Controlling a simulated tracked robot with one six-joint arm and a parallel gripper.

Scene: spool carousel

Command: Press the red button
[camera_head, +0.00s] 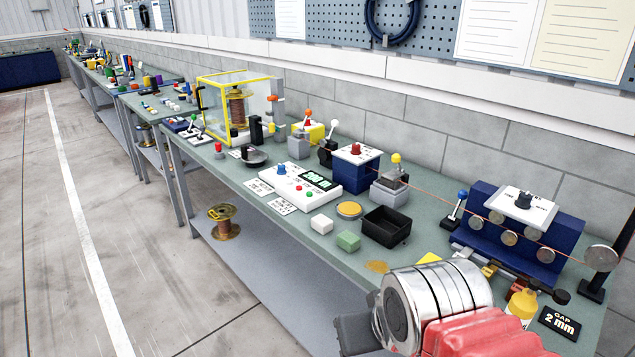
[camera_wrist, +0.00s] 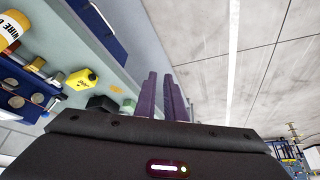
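A small red button (camera_head: 298,188) is on the sloped top of a white control box (camera_head: 325,187), between a blue knob (camera_head: 282,170) and a green button (camera_head: 309,194). The box has a green-lit display. Another red-topped piece (camera_head: 219,147) stands near the bench's front edge, to the left. My gripper shows in the wrist view as two purple fingers (camera_wrist: 163,98) close together, over the bench edge and floor. The red button does not show in the wrist view. My arm covers the bench's near end in the head view.
A black tray (camera_head: 372,240), a white block (camera_head: 321,224), a green block (camera_head: 348,241) and a yellow disc (camera_head: 349,210) lie around the control box's right side. A blue box with a red knob (camera_head: 355,150) stands behind. The floor in front is clear.

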